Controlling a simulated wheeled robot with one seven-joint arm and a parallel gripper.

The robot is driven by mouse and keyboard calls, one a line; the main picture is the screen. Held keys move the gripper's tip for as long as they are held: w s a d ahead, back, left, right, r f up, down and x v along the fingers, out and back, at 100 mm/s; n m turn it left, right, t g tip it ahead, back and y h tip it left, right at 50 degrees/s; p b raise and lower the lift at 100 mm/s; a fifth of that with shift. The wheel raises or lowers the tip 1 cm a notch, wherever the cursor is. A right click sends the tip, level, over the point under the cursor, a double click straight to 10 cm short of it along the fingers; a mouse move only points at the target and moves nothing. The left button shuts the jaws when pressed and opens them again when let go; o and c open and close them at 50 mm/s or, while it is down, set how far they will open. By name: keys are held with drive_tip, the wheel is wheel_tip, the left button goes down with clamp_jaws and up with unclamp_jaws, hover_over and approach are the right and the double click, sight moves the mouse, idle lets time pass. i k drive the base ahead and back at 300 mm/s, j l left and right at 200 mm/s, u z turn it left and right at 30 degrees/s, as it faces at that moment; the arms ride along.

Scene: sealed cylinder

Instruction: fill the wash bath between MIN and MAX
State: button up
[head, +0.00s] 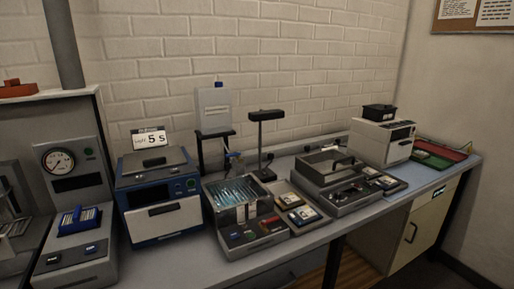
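An open-topped bath (232,192) stands on the bench near the middle, with a clear front and pale blue thin shapes inside. It looks like the wash bath. Its liquid level and any MIN or MAX marks are too small to read. A pale tank (214,108) with a blue cap stands raised on a dark stand behind the bath. A small tap with a blue part (232,155) sits below the tank, above the bath's back edge. Whether liquid flows cannot be told. My gripper is not in view.
A blue-and-white machine (160,195) with a "5 s" sign (149,137) stands left of the bath. A gauge unit (75,190) is further left. A dark lamp-like stand (265,140), a lidded station (335,175) and a white machine (382,142) stand to the right.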

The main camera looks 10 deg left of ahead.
sight(238, 153)
drive_tip(key=i+j, duration=0.4)
drive_tip(key=j, duration=0.15)
drive_tip(key=i+j+u, duration=0.1)
drive_tip(key=i+j, duration=0.3)
drive_tip(key=j, duration=0.15)
drive_tip(key=i+j, duration=0.4)
drive_tip(key=j+u, duration=0.05)
drive_tip(key=j, duration=0.1)
